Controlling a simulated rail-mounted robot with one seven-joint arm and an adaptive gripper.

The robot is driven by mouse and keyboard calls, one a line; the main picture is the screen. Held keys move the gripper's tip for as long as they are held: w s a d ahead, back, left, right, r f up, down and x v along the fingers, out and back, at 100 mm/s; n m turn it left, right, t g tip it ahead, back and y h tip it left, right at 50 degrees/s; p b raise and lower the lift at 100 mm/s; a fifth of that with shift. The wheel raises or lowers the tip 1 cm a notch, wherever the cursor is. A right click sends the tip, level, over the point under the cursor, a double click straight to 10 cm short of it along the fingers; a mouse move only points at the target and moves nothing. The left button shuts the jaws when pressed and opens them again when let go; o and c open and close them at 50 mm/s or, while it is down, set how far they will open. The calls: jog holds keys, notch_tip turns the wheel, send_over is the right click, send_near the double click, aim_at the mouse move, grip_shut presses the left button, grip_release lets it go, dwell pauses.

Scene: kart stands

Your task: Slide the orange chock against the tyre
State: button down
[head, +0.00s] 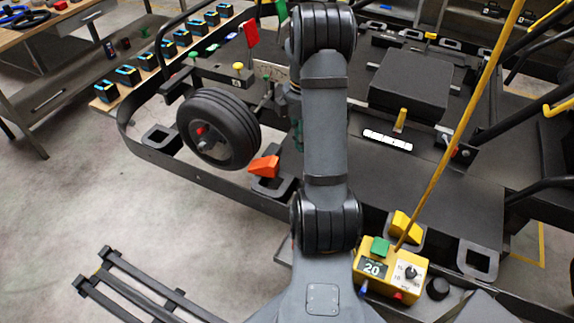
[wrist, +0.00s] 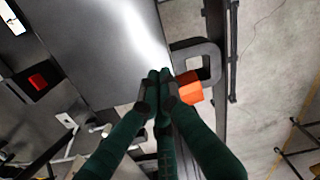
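The orange chock (head: 264,167) is a small wedge by the lower right side of the black tyre (head: 228,125) in the head view. Its left end is very close to the tyre; I cannot tell whether they touch. In the wrist view the chock (wrist: 189,87) lies just right of my fingertips, beside a grey loop bracket. My gripper (wrist: 159,76) has dark green fingers with their tips together, and nothing shows between them. I cannot tell whether a finger touches the chock. In the head view my arm hides most of the gripper.
A yellow control box (head: 391,273) reading 20 and a yellow wedge (head: 405,226) are at the lower right. A thin yellow pole (head: 462,120) rises nearby. A dark box (head: 411,84) stands on the platform. Bare floor (head: 70,215) lies left of the tyre.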

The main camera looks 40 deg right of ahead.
aim_at(286, 173)
jog(key=shift+n, duration=0.4)
notch_tip(286, 173, down, 10)
jog(key=shift+f+p, duration=0.15)
jog(key=shift+p, duration=0.3)
jog(key=w+a, duration=0.1)
jog(key=w+a+p, duration=0.1)
jog(key=shift+w+a+r, duration=0.1)
jog(key=shift+a+r, duration=0.1)
jog(key=shift+a, duration=0.15)
jog(key=shift+w+a+f+p, duration=0.1)
jog(key=shift+w+a+p, duration=0.15)
jog(key=shift+p, duration=0.1)
